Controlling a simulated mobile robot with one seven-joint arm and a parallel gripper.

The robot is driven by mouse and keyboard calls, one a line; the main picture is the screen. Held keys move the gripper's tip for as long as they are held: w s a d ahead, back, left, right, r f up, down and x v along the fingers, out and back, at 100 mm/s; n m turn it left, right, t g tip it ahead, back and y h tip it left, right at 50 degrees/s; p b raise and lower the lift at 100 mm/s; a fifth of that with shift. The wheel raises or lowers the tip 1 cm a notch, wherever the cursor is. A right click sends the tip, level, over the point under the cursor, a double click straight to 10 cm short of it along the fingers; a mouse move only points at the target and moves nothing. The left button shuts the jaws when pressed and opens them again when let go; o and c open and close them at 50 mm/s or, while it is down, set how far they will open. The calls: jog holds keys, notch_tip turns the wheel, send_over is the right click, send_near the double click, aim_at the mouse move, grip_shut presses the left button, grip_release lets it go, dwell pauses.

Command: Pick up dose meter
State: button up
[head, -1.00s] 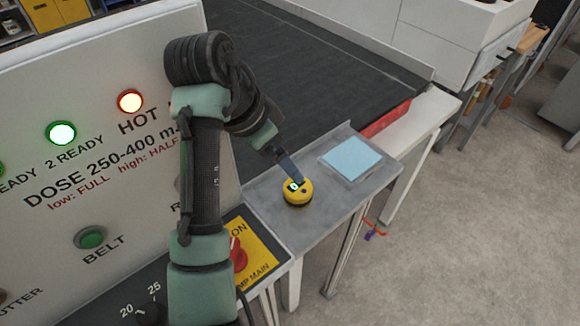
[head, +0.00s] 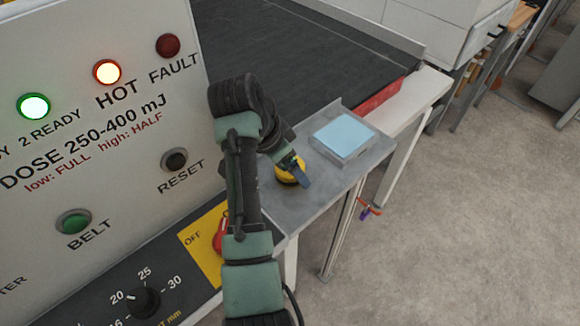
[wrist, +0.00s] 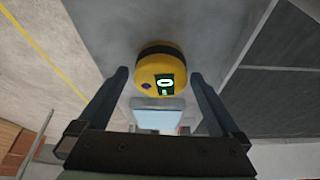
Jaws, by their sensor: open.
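The dose meter is a round yellow puck with a black band and a small display reading 0. In the head view the dose meter (head: 284,172) sits on a grey metal shelf (head: 300,204), partly hidden by my gripper. In the wrist view the dose meter (wrist: 165,72) is at upper middle, just beyond and between the fingertips. My gripper (head: 300,172) is at the dose meter in the head view; in the wrist view my gripper (wrist: 158,80) is open, with a finger on each side. I cannot tell whether either finger touches it.
A light blue pad (head: 344,135) lies on the shelf behind the dose meter. A control panel (head: 110,130) with lamps and buttons stands at left, and a red switch (head: 219,238) is near the arm. A dark belt (head: 290,60) lies behind. Open floor is at right.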

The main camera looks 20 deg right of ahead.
jog(key=shift+f, duration=0.2)
jog(key=shift+r, duration=0.1)
jog(key=c, duration=1.5)
